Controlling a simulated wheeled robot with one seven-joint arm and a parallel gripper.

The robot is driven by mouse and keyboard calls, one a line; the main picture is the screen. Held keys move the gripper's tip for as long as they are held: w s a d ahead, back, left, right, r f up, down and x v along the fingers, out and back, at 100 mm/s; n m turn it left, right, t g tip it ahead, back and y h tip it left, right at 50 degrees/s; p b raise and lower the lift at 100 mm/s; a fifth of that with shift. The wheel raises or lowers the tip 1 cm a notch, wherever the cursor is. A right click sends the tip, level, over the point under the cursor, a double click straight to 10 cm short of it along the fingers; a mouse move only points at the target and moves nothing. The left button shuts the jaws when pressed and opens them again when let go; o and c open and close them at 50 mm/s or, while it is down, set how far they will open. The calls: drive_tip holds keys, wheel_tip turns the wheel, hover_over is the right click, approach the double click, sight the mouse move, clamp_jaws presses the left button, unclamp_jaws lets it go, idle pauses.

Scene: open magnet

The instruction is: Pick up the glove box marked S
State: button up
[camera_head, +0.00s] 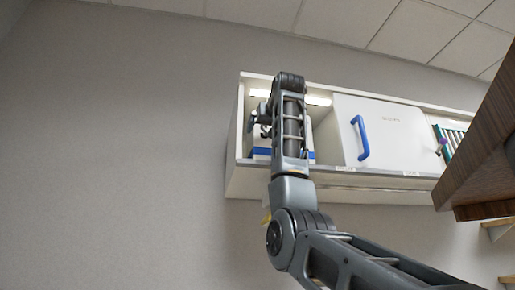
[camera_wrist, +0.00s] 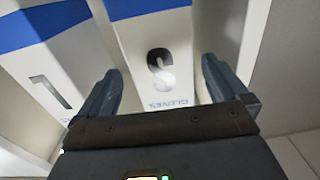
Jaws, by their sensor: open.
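A second white and blue glove box (camera_wrist: 75,58) with a different mark, perhaps L or 1, stands to the left. In the head view my arm mostly hides the boxes, and my gripper (camera_head: 262,122) reaches into the cabinet's left compartment.
The wall cabinet (camera_head: 412,174) has an open left compartment and a white door (camera_head: 395,132) with a blue handle (camera_head: 361,138). A pale side wall (camera_wrist: 285,75) stands close to the right of my gripper. Brown wood (camera_head: 485,150) juts in at the right.

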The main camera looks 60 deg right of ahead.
drive_tip(key=p+x, duration=0.3)
drive_tip(key=x, duration=0.3)
drive_tip(key=shift+w+r, duration=0.2)
drive_tip(key=shift+w+d+f, duration=0.15)
drive_tip(key=shift+w+d, duration=0.1)
drive_tip(key=shift+w, duration=0.05)
drive_tip(key=shift+c, duration=0.5)
drive_tip(key=c, duration=1)
drive_tip(key=shift+c, duration=0.7)
drive_tip(key=shift+r, duration=0.2)
